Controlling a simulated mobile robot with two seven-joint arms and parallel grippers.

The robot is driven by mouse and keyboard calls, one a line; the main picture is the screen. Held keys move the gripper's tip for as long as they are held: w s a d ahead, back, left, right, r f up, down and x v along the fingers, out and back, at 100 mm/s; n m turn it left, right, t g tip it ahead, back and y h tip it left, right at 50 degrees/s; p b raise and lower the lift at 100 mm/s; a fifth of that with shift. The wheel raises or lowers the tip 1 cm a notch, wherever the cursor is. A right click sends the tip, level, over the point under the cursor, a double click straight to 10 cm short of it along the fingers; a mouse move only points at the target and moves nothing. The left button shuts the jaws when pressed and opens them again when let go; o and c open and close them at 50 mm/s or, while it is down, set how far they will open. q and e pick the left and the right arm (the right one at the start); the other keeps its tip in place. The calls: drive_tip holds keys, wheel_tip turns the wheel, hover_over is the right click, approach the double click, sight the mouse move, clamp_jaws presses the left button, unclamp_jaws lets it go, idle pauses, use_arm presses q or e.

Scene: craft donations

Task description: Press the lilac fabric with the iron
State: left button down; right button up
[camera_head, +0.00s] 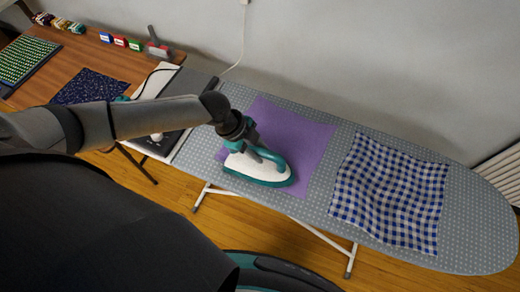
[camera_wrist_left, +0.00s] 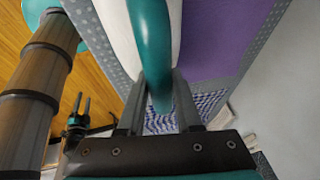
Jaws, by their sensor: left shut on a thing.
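The lilac fabric (camera_head: 302,132) lies flat on the grey dotted ironing board (camera_head: 335,145), and a purple strip of it shows in the left wrist view (camera_wrist_left: 215,45). The white and teal iron (camera_head: 258,170) is sole down over the fabric's front part, its tip pointing right. The iron covers part of the fabric. I cannot tell whether its sole touches the cloth. My left gripper (camera_head: 243,138) is shut on the iron's teal handle (camera_wrist_left: 152,45), which runs between the fingers (camera_wrist_left: 158,100) in the left wrist view. I cannot make out my right gripper.
A blue and white checked cloth (camera_head: 390,192) lies on the board's right part. Behind my left arm, a wooden table (camera_head: 115,62) holds dark blue fabric (camera_head: 92,87), a green mat (camera_head: 24,62) and thread spools. A cable hangs along the wall. Wooden floor shows in front.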

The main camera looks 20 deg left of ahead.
use_arm(q)
drive_tip(key=shift+a+f+b, duration=0.15)
drive_tip(key=shift+a+b, duration=0.75)
drive_tip(key=shift+a, duration=2.35)
drive_tip(key=a+b, duration=0.3)
drive_tip(key=a, duration=0.4)
drive_tip(key=shift+a, duration=0.3)
wheel_tip(320, 180, up, 12)
drive_tip(key=p, duration=0.9)
drive_tip(key=shift+r, duration=0.25)
